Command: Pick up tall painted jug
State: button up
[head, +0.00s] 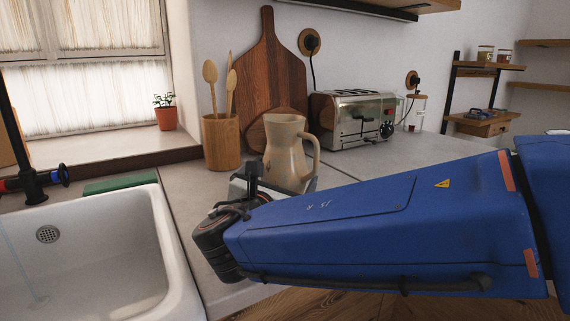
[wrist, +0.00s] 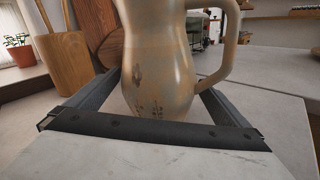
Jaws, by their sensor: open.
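The tall painted jug (head: 284,153) is beige with a handle on its right side and stands upright on the grey counter. In the wrist view the jug (wrist: 158,62) fills the middle, with its top out of frame and small dark painted marks low on its body. My gripper (head: 275,181) is low at the jug's near side. In the wrist view the fingers of my gripper (wrist: 158,88) are spread wide, one on each side of the jug's lower body. I cannot tell whether either finger touches it. My arm hides part of the counter in the head view.
A wooden utensil holder (head: 221,142) with spoons stands left of the jug. Cutting boards (head: 268,72) lean on the wall behind, and a toaster (head: 352,118) stands behind right. A white sink (head: 95,245) lies left. The counter (head: 385,155) right of the jug is clear.

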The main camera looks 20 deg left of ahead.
jog(key=shift+w, duration=0.8)
jog(key=c, duration=1.5)
